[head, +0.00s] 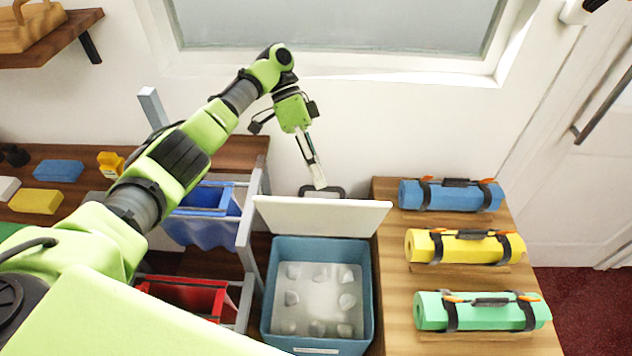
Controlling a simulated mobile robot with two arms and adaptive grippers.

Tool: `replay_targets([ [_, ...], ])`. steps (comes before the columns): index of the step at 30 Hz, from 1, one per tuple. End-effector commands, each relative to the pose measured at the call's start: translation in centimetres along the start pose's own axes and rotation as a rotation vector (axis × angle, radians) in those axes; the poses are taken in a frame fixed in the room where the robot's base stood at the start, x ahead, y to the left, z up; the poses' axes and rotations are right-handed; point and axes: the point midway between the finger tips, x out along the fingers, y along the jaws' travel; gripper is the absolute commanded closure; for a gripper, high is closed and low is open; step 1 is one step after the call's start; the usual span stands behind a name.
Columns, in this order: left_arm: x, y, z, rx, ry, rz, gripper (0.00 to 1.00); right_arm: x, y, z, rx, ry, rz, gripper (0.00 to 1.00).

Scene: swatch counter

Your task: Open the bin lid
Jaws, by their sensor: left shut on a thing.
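The blue bin (367,300) stands on the floor between the rack and the wooden counter. Its white lid (322,216) is raised at the bin's back edge, so the inside is visible, with several pale lumps on a light surface. A dark handle (341,193) shows at the lid's far side, partly hidden. My left gripper (318,186) reaches down from above behind the lid and is shut on the handle. The fingertips are small, and the exact contact is hard to see. My right gripper is not in view.
A wooden counter (395,300) at right bears blue (470,197), yellow (478,248) and green rolls (490,315). A rack at left holds a blue bin (205,215) and a red bin (190,298). A wall with a window stands close behind the lid.

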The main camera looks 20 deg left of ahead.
Motion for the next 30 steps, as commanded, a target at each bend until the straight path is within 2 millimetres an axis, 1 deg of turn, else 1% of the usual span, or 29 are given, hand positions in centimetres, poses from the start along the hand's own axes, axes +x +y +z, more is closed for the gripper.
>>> replay_targets([
  [1, 1.53, -1.50, 1.06, -0.031, -0.018, -0.011, 1.00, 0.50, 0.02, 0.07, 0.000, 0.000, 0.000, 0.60],
  [17, 1.41, -1.54, 1.05, -0.036, -0.019, -0.002, 1.00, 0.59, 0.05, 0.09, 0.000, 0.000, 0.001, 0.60],
  [18, 1.41, -1.54, 1.05, -0.036, -0.019, -0.002, 0.84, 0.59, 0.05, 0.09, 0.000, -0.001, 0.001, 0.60],
  [19, 1.40, -1.51, 1.05, -0.036, -0.019, -0.001, 0.76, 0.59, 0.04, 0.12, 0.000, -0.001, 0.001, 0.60],
  [20, 1.38, -1.51, 1.04, -0.036, -0.019, -0.002, 0.74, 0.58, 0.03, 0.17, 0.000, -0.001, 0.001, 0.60],
  [30, 1.10, -1.35, 0.93, -0.034, -0.017, -0.004, 0.74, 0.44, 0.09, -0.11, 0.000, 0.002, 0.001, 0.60],
])
